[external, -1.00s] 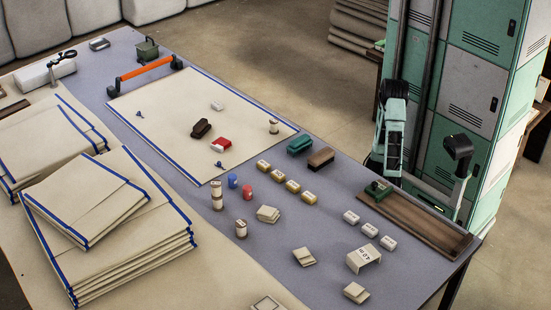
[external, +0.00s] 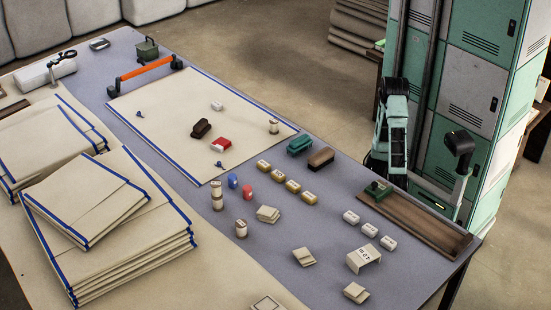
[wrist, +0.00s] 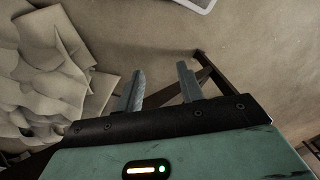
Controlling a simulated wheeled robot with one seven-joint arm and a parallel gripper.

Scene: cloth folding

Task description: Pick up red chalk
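A small red upright piece (external: 247,192), which may be the red chalk, stands on the grey-blue table beside a similar blue piece (external: 232,181). A red and white block (external: 221,145) lies on the cream cloth (external: 160,115); I cannot tell whether it is chalk. No chalk shows in that view. In the external view my arm is beyond the table's right side, far from the red pieces; its fingertips cannot be made out there.
Brown and yellow blocks (external: 278,176), white blocks (external: 370,230) and tan spools (external: 217,195) surround the red piece. A brown board (external: 425,222) with a green tool lies near my arm. Folded cloth stacks (external: 130,230) fill the left. Green lockers (external: 465,100) stand behind my arm.

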